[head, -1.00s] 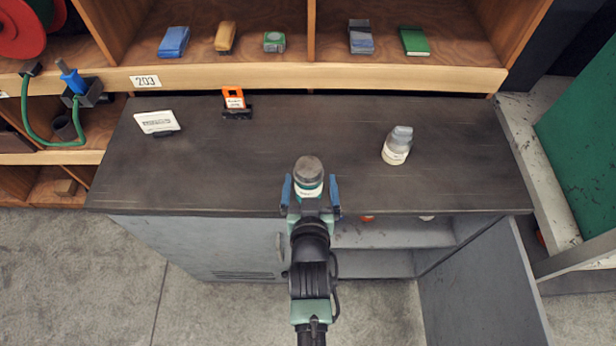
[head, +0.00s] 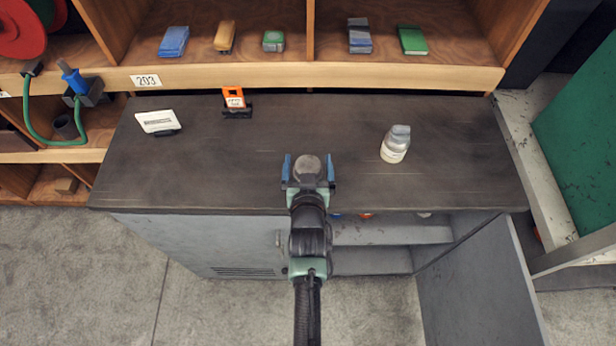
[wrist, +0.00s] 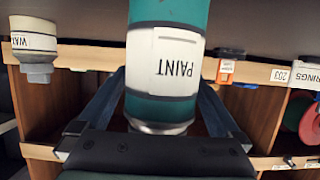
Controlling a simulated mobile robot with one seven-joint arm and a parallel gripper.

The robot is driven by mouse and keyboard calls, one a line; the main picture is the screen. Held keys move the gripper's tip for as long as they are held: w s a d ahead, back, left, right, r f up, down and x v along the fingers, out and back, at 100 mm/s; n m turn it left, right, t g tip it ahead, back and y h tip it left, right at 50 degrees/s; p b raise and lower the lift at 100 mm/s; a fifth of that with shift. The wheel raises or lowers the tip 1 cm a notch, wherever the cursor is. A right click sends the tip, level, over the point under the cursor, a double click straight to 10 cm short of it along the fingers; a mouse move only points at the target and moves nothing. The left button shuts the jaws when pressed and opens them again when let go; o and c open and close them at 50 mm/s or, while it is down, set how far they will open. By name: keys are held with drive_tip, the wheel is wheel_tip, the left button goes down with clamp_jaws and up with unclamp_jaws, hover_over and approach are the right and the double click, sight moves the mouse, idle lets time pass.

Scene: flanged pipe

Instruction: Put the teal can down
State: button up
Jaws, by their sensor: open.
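The teal can (wrist: 168,105), with a white PAINT label and a silver end, is upside down in the wrist view, where the camera sees the scene inverted. In the head view only its grey round top (head: 307,166) shows clearly, near the front middle of the worktop (head: 230,165). It appears upright on the worktop, but its base is out of sight. My gripper (head: 309,159) is open, with one blue finger on each side of the can. Whether either finger touches it cannot be told.
A white bottle-like container (head: 395,145) stands to the right on the worktop. An orange item (head: 235,100) and a white sign (head: 158,122) are at the back left. A shelf (head: 300,76) runs behind. A cabinet door (head: 475,285) hangs open at the front right.

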clamp_jaws()
idle(0.3)
drive_tip(key=shift+r, duration=0.15)
